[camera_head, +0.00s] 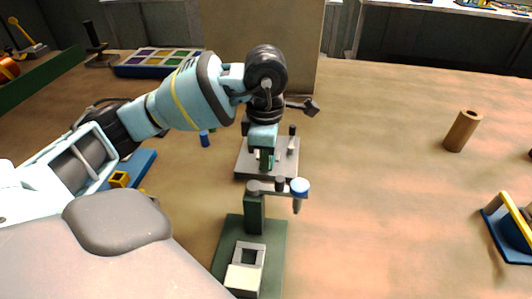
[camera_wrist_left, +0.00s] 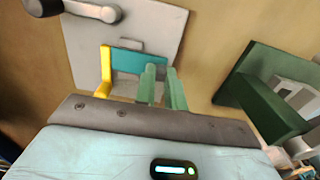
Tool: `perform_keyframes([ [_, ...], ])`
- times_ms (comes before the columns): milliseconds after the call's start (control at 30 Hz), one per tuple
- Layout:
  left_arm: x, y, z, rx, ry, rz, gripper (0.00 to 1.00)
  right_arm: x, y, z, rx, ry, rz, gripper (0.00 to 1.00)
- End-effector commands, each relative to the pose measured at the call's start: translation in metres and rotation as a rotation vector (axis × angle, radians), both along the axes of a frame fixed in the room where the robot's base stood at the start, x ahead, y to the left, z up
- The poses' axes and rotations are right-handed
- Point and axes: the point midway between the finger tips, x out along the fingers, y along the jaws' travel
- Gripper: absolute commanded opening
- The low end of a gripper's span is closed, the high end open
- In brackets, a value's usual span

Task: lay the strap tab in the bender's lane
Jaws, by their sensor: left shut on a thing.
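The bender appears to be the grey plate (camera_head: 245,170) with an upright dark-knobbed lever (camera_head: 292,140). In the left wrist view the plate (camera_wrist_left: 165,22) carries a grey lever with a black knob. My left gripper (camera_head: 266,160) points down over the plate, its green fingers (camera_wrist_left: 162,88) close together. They are shut on what looks like the teal strap tab (camera_wrist_left: 135,62), which reaches left from them. A yellow edge piece (camera_wrist_left: 105,70) borders it; whether it belongs to the tab or the bender I cannot tell. Contact with the plate is unclear. My right gripper is not in view.
A green-based fixture (camera_head: 227,262) with a grey square frame and a blue-topped arm stands just in front. A brown tube (camera_head: 462,130) and a blue-yellow device (camera_head: 515,228) are at right. A compartment tray (camera_head: 125,71) lies back left. The table right of centre is clear.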

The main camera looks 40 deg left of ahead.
Motion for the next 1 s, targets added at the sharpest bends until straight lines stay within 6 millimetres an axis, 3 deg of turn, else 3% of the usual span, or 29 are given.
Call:
perform_keyframes([
  [167, 0.0, 0.0, -0.005, 0.0, 0.0, 0.0, 0.0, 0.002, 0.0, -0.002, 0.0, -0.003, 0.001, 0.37],
  [200, 0.0, 0.0, -0.004, 0.0, 0.0, 0.0, 0.15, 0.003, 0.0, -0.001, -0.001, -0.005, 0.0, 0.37],
  [333, 0.0, 0.0, -0.004, 0.0, 0.0, 0.0, 0.32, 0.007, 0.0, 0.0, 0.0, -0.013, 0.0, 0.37],
  [700, 0.0, 0.0, 0.001, 0.001, -0.001, 0.0, 0.33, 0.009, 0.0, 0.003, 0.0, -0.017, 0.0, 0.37],
  [867, 0.001, 0.0, 0.022, -0.002, -0.005, 0.0, 0.33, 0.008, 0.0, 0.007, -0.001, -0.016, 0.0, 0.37],
  [1000, 0.001, 0.0, 0.051, 0.001, -0.005, 0.001, 0.33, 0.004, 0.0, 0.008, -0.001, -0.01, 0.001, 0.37],
])
